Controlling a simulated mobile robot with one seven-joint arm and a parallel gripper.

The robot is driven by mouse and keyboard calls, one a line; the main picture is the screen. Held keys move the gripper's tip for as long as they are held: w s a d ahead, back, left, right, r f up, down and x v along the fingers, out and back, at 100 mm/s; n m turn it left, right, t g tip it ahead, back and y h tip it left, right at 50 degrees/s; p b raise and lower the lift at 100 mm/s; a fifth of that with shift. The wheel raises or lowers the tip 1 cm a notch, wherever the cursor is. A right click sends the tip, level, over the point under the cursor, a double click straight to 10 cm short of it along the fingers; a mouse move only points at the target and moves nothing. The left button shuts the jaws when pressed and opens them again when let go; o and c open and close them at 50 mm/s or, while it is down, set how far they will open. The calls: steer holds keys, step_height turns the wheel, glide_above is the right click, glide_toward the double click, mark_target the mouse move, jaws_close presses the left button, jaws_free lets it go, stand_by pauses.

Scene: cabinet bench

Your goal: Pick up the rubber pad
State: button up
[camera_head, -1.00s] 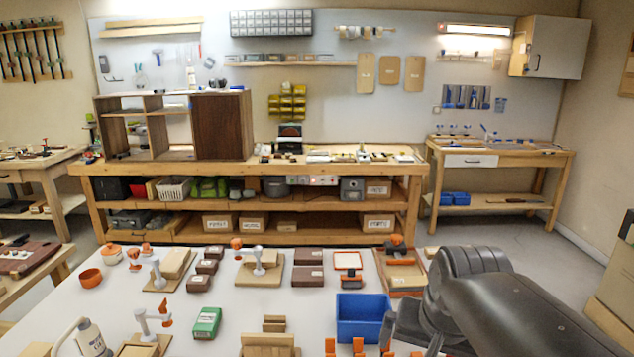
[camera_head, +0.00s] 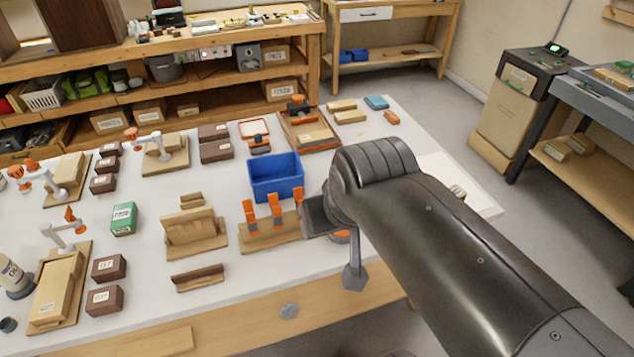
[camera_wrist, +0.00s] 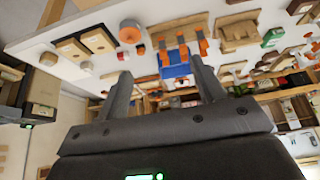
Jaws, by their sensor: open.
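I cannot pick out the rubber pad for sure. A small flat teal block (camera_head: 376,102) lies at the back right of the white bench in the head view, and an orange-brown block (camera_head: 391,117) lies beside it. Which of these, if either, is the pad is not clear. My gripper (camera_wrist: 161,68) is open and empty in the wrist view, its two dark fingers well apart. In the head view my arm covers part of the bench's right side, with one finger hanging near the front edge.
A blue bin (camera_head: 276,180) stands left of my arm. A wooden holder with orange clips (camera_head: 274,212) is in front of it. Wooden blocks (camera_head: 345,112), a green box (camera_head: 123,218) and brown boxes (camera_head: 105,301) also stand on the bench (camera_head: 225,310). Some bench top at the front is clear.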

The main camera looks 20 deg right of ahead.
steer(key=shift+w, duration=0.1)
steer(key=w+d+f+g, duration=0.1)
steer(key=w+d, duration=0.1)
steer(key=w, duration=0.7)
steer(key=w+d+f+g, duration=0.2)
steer(key=w, duration=0.6)
steer(key=w+d+f+g, duration=0.1)
steer(key=w+d+f, duration=0.1)
steer(key=w+f, duration=0.3)
steer(key=w+d+f, duration=0.3)
steer(key=w+f, duration=0.2)
steer(key=f, duration=0.4)
steer(key=w+d+f+g, duration=0.1)
steer(key=w+d+f, duration=0.1)
steer(key=w+f, duration=0.3)
steer(key=shift+d+f+g, duration=0.15)
steer(key=shift+d+f, duration=0.05)
steer(key=shift+f, duration=0.5)
steer(key=shift+d+f+g, duration=0.15)
steer(key=shift+f, duration=0.5)
steer(key=shift+s+d+f, duration=0.1)
steer(key=shift+s+f, duration=0.1)
steer(key=shift+f, duration=1.15)
steer(key=shift+s+d+f, duration=0.1)
steer(key=shift+s+f, duration=0.05)
steer(key=shift+f, duration=1.2)
steer(key=shift+c, duration=0.2)
